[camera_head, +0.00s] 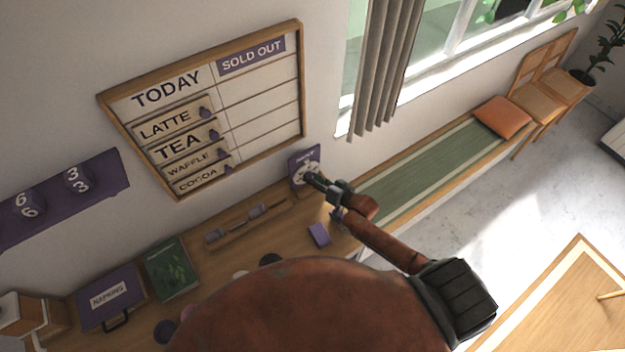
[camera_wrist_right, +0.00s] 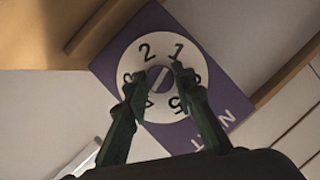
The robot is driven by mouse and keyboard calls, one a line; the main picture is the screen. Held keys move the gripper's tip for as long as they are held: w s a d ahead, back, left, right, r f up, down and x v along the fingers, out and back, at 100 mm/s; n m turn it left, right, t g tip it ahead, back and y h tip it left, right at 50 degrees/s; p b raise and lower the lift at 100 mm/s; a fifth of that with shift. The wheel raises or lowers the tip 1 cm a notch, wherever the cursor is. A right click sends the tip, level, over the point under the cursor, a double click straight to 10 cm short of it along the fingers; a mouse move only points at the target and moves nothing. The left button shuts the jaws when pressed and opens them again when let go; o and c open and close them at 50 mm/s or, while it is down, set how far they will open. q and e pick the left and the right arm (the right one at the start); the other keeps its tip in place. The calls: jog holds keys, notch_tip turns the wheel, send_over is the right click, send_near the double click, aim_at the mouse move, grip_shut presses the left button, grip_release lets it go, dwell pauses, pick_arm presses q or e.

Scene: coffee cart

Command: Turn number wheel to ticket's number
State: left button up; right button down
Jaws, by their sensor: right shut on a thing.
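The number wheel is a white dial (camera_wrist_right: 166,107) with black digits on a purple plate (camera_wrist_right: 222,82) lettered NEXT. It stands against the wall at the far end of the counter, where the head view shows the plate (camera_head: 296,160). Digits 1, 2 and 5 are readable; others are partly hidden by the fingers. My right gripper (camera_wrist_right: 159,72) is shut on the small round knob (camera_wrist_right: 159,82) at the dial's centre. It also shows in the head view (camera_head: 313,180). No number on a ticket is readable. My left gripper is not in view.
A small purple block (camera_head: 319,235) lies on the counter (camera_head: 225,262) near my right gripper. A wooden rack (camera_head: 245,224), a green book (camera_head: 172,268) and a purple napkins box (camera_head: 108,297) stand farther left. The menu board (camera_head: 260,103) hangs above. A green bench (camera_head: 432,165) lies right.

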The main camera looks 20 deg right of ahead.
jog(key=shift+d+f+m+b, duration=0.1)
jog(key=shift+f+m+b, duration=0.1)
jog(key=shift+m+b, duration=0.15)
jog(key=m+y+b, duration=0.1)
jog(key=m+b, duration=0.1)
jog(key=b, duration=0.2)
jog(key=m+t+y+b, duration=0.1)
jog(key=m+y+b, duration=0.1)
jog(key=m+b, duration=0.1)
jog(key=shift+f+b, duration=0.2)
jog(key=shift+b, duration=0.7)
jog(key=shift+r+m+t+b, duration=0.15)
jog(key=shift+m+t+b, duration=0.15)
jog(key=shift+m+b, duration=0.5)
jog(key=c, duration=1.6)
grip_release()
jog(key=shift+n, duration=0.25)
jog(key=shift+d, duration=0.1)
jog(key=shift+y, duration=0.3)
jog(key=v, duration=1.2)
jog(key=shift+r, duration=0.1)
